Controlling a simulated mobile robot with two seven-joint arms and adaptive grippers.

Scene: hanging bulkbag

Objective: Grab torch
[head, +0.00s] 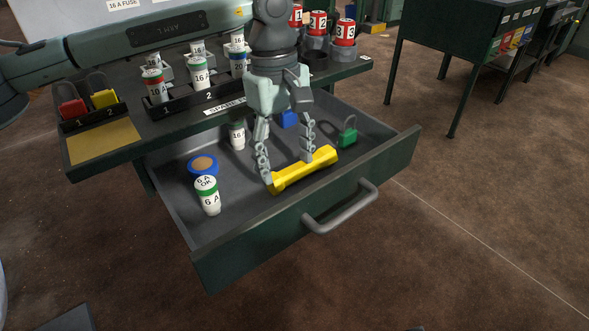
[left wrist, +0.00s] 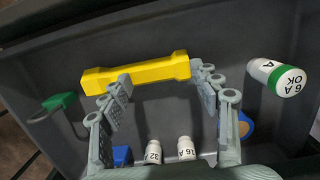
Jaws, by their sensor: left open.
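The yellow torch (head: 303,169) lies in the open drawer, close to its front wall. My left gripper (head: 287,168) reaches down into the drawer from above, with its two fingers spread along the torch's length. In the left wrist view, the torch (left wrist: 135,73) lies crosswise at the fingertips of my open left gripper (left wrist: 160,82). I cannot tell whether the fingers touch it. Nothing is held between the fingers. My right gripper is not in view.
The drawer (head: 232,252) also holds a green padlock (head: 347,137), a blue tape roll (head: 203,165), a white-and-green 6 A fuse (head: 208,196) and a blue object (head: 288,119). Fuses stand in a black rack (head: 186,108) on the bench above. The drawer handle (head: 341,209) sticks out in front.

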